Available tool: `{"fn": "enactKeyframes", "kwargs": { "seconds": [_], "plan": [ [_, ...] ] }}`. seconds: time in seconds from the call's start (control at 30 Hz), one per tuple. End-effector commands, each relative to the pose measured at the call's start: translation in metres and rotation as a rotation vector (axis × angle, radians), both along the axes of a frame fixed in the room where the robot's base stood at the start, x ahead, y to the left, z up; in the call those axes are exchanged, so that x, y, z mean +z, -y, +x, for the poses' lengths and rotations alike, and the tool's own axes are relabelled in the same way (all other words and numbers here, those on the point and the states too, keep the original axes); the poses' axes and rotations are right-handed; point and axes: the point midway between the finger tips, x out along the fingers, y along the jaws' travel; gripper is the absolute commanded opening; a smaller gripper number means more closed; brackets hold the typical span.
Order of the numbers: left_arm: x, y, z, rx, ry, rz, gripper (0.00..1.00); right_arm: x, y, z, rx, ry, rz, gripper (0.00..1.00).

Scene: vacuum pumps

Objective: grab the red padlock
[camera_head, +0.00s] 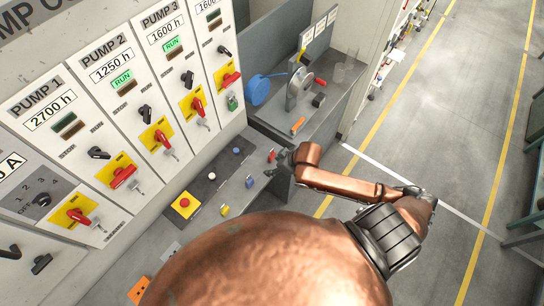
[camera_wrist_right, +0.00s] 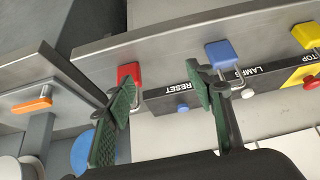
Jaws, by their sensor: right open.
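My right gripper, also in the right wrist view (camera_wrist_right: 161,84), is open and empty. Its green-padded fingers are spread, with the red padlock near the tip of one finger. I cannot tell whether they touch. My left gripper is not in view.
A side bench with a blue wheel (camera_head: 258,89) and an orange item (camera_head: 297,126) lies beyond.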

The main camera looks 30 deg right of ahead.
Motion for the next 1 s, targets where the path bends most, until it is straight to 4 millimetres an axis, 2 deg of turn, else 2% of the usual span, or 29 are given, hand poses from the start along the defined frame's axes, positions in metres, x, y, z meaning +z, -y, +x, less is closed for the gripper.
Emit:
{"fn": "enactKeyframes", "kwargs": {
  "seconds": [0.13, 0.33, 0.67, 1.0],
  "plan": [
    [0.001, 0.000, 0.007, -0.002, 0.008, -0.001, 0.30, 0.007, 0.023, 0.022, 0.002, -0.008, -0.014, 0.49],
    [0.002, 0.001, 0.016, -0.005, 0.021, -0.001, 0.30, 0.011, 0.039, 0.034, -0.016, -0.020, -0.011, 0.49],
    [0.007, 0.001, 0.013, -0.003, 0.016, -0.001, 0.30, -0.015, 0.036, 0.050, -0.020, -0.021, -0.009, 0.49],
    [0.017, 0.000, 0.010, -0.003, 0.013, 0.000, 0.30, -0.051, 0.031, 0.072, -0.018, -0.019, -0.008, 0.49]
  ]
}}
